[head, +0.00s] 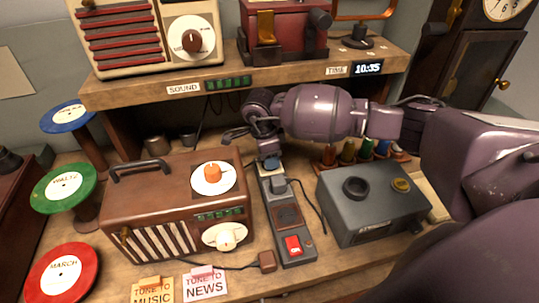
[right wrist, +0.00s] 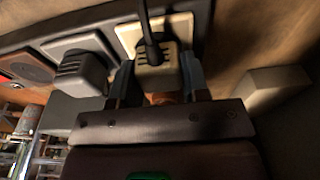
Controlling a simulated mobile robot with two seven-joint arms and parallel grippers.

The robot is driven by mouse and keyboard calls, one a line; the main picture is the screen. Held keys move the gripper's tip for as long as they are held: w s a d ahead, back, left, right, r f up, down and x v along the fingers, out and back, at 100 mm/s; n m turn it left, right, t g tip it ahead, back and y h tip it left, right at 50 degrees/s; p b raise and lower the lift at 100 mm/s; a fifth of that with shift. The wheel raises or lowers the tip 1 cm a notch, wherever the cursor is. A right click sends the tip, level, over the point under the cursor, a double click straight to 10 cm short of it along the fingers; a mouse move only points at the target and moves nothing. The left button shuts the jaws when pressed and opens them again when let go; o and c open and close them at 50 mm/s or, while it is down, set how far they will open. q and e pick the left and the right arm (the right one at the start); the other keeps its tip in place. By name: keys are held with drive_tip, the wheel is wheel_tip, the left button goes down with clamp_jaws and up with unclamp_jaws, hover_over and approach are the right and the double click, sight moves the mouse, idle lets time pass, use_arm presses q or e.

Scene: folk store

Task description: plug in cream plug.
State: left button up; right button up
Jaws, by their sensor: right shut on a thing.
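The cream plug (right wrist: 158,74) is between the fingers of my right gripper (right wrist: 157,88) in the right wrist view, with a dark cord running up from it. It sits over a cream socket plate (right wrist: 128,36) on the power strip (head: 264,206); I cannot tell if it is fully seated. In the head view my right gripper (head: 269,157) is shut at the strip's far end and hides the plug. A grey plug (head: 280,186) is in the neighbouring socket, also seen in the right wrist view (right wrist: 84,72). My left gripper is not in view.
A brown socket (head: 288,215) and red switch (head: 293,245) are nearer on the strip. A brown plug (head: 267,261) lies beside it. A brown radio (head: 180,205) stands left, a dark grey box (head: 375,205) right. A wooden shelf (head: 240,82) overhangs behind.

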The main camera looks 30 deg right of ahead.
drive_tip(key=shift+f, duration=0.25)
drive_tip(key=o, duration=1)
drive_tip(key=shift+c, duration=0.2)
drive_tip(key=shift+r, duration=0.1)
drive_tip(key=shift+w+a+r, duration=0.1)
drive_tip(key=shift+a+r, duration=0.1)
drive_tip(key=shift+r, duration=1.05)
drive_tip(key=shift+a+r, duration=0.15)
drive_tip(key=shift+r, duration=1.05)
drive_tip(key=shift+w+a+r, duration=0.1)
drive_tip(key=shift+a+r, duration=0.1)
drive_tip(key=shift+r, duration=1.05)
drive_tip(key=shift+s+f, duration=0.1)
drive_tip(key=shift+s, duration=0.05)
